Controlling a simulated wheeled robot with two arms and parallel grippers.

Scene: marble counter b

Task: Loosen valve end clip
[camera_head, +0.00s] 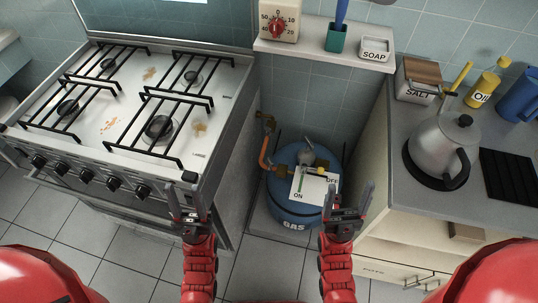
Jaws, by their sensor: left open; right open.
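A blue gas cylinder (297,214) stands on the floor in the gap between the stove and the right-hand counter. On its top are a grey regulator or valve (308,157) and a white ON/OFF plate (314,187) with a yellow lever. An orange hose (264,152) runs from a brass wall fitting (267,122) down to the valve's left side. A clip at the hose's valve end is too small to make out clearly. My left gripper (182,190) is open and empty in front of the stove's right corner. My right gripper (349,189) is open, empty, at the cylinder's right.
The stove (120,115) with black grates bounds the gap on the left. The counter (400,170) with a kettle (440,150) bounds it on the right. A shelf (325,47) with a red-dial timer (279,22) hangs above the cylinder. Tiled floor is clear in front.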

